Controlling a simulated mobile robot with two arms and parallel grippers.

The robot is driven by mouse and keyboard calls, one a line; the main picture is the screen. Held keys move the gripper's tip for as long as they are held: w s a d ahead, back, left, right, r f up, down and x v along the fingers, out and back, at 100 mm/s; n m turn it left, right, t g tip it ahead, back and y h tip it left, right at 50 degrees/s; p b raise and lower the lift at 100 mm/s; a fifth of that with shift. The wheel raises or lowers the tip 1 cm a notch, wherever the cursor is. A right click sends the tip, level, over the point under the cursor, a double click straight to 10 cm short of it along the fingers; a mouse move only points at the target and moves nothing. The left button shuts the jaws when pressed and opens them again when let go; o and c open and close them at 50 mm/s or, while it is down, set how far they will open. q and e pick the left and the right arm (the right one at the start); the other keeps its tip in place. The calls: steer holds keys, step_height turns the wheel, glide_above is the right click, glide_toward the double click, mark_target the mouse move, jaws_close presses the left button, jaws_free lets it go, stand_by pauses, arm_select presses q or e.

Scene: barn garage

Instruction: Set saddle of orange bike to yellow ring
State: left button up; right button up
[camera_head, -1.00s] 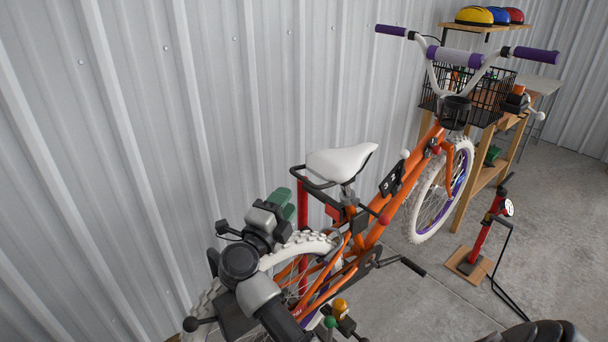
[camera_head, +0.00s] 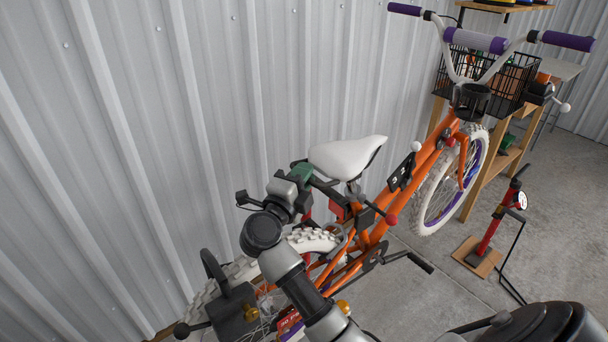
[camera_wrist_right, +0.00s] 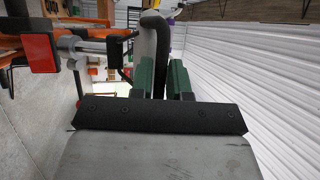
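The orange bike (camera_head: 375,228) stands along the metal wall with its white saddle (camera_head: 347,156) up on the seat post. A black bar loop sits behind and under the saddle. My right gripper (camera_head: 304,175), with green fingers, is at this bar, just left of the saddle's rear. I cannot make out a yellow ring on the seat post, which is partly hidden. My left gripper is not in view.
The corrugated wall (camera_head: 190,110) is close on the left. A black basket (camera_head: 513,85) hangs at the handlebar, with a wooden bench (camera_head: 490,175) behind it. A red floor pump (camera_head: 490,232) stands right of the bike. Concrete floor between them is clear.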

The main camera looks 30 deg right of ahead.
jaws_close()
steer(key=r+p, duration=0.1)
steer(key=a+r+p, duration=0.1)
steer(key=r, duration=0.1)
steer(key=r+p, duration=0.2)
steer(key=shift+a, duration=0.3)
steer(key=shift+o, duration=2.3)
jaws_free()
steer(key=shift+f, duration=0.15)
